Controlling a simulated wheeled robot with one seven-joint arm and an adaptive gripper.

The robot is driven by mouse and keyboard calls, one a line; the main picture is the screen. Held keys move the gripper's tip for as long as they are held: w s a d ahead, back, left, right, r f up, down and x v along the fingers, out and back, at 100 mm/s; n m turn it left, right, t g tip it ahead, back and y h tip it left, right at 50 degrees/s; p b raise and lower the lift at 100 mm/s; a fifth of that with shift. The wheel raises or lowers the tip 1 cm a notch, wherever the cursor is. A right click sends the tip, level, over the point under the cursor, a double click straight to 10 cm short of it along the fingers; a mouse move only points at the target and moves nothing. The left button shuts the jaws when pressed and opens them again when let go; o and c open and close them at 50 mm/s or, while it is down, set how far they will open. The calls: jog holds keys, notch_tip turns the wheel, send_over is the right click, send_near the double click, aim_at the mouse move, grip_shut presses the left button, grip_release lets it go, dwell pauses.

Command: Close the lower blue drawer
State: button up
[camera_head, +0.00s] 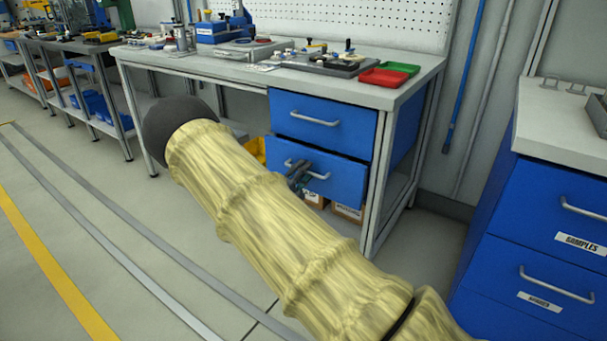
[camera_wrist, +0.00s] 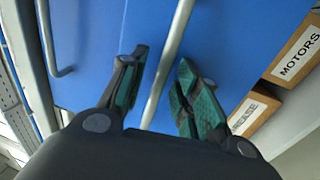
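The lower blue drawer (camera_head: 345,183) is under the workbench, below the upper blue drawer (camera_head: 345,125). Its front seems to stand a little out from the one above, with a dark gap along its top edge. My gripper (camera_head: 298,174) is at the left part of its silver handle (camera_head: 318,175). In the wrist view my gripper (camera_wrist: 163,60) has its fingers apart, one on each side of the handle (camera_wrist: 170,55). Gaps show between fingers and bar; whether they touch is unclear. My forearm hides the area below and left of the drawer.
Red (camera_head: 384,77) and green (camera_head: 400,67) trays lie on the workbench (camera_head: 420,68). Boxes labelled MOTORS (camera_wrist: 298,55) and GREASE (camera_wrist: 250,112) are beneath the drawers. A blue cabinet (camera_head: 535,225) stands at the right. Open floor (camera_head: 130,215) is at the left.

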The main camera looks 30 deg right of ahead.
jog(key=shift+d, duration=0.2)
grip_shut()
jog(key=shift+w, duration=0.1)
jog(key=x, duration=0.4)
jog(key=shift+d+f, duration=0.2)
jog(key=shift+f, duration=0.05)
grip_release()
jog(key=shift+d+f, duration=0.1)
